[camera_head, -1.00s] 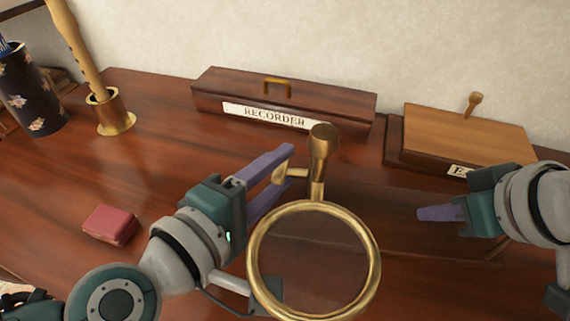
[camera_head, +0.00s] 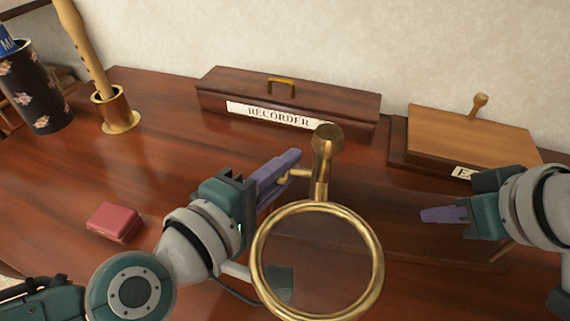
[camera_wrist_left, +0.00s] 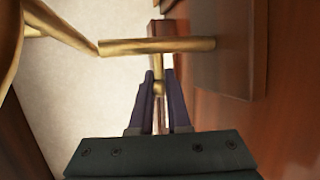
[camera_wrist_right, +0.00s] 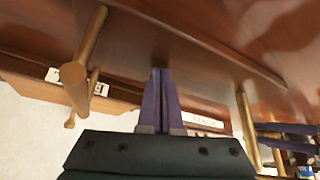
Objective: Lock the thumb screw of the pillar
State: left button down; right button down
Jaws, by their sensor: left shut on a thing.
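The brass pillar (camera_head: 322,165) stands on the desk with a knob-like top and a large brass ring with a lens (camera_head: 262,232) in front of it. A small brass thumb screw (camera_head: 299,174) sticks out from the pillar's left side. My left gripper (camera_head: 289,166) is shut on the thumb screw; in the left wrist view the screw (camera_wrist_left: 158,88) sits between the purple fingertips, just below the pillar (camera_wrist_left: 150,47). My right gripper (camera_head: 428,215) is shut and empty, apart from the pillar at the right. The right wrist view shows its fingers (camera_wrist_right: 161,80) together.
A dark wooden box labelled RECORDER (camera_head: 340,105) is behind the pillar. A lighter lidded box (camera_head: 470,130) stands at the back right. A red block (camera_head: 114,221), a brass holder with a wooden recorder (camera_head: 117,108) and a floral cup (camera_head: 38,95) are at left.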

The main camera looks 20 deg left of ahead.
jog(key=shift+s+d+f, duration=0.1)
jog(key=shift+s+f, duration=0.05)
jog(key=shift+f, duration=0.05)
pick_arm(q)
jog(key=shift+a+f+t, duration=0.15)
jog(key=shift+t, duration=0.45)
jog(key=shift+m+t, duration=0.5)
jog(key=shift+t, duration=0.1)
jog(key=c, duration=0.9)
grip_release()
jog(key=shift+s, duration=0.1)
